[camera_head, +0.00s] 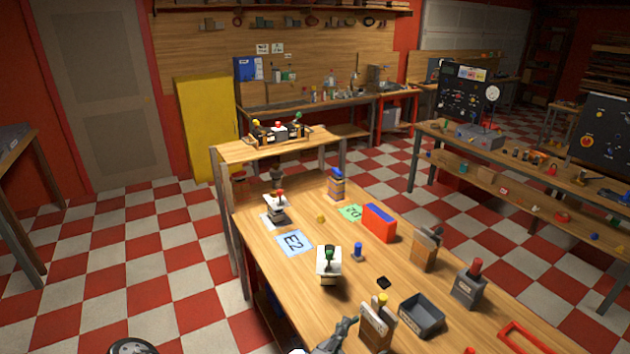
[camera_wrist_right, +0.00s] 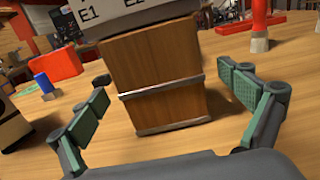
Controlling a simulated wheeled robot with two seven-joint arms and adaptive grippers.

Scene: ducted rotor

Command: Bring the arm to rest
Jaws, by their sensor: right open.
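My right gripper (camera_wrist_right: 165,85) is open in the right wrist view, with its green-padded fingers spread. A wooden block (camera_wrist_right: 155,75) with a metal band and a pale top marked E1 stands upright in front of and between the fingers. Gaps show on both sides, so the fingers do not appear to press on it. In the head view, part of my right gripper (camera_head: 345,332) shows at the bottom edge beside a wooden block (camera_head: 376,326) with a yellow knob. The rest of the right arm is mostly out of frame. My left gripper is not seen.
The wooden table (camera_head: 300,205) holds a grey tray (camera_head: 421,316), a red and blue box (camera_head: 379,222), a blue E2 card (camera_head: 295,243), a green card (camera_head: 350,212) and several knobbed blocks, including a white one with a green knob (camera_head: 329,265). Bare wood shows between them.

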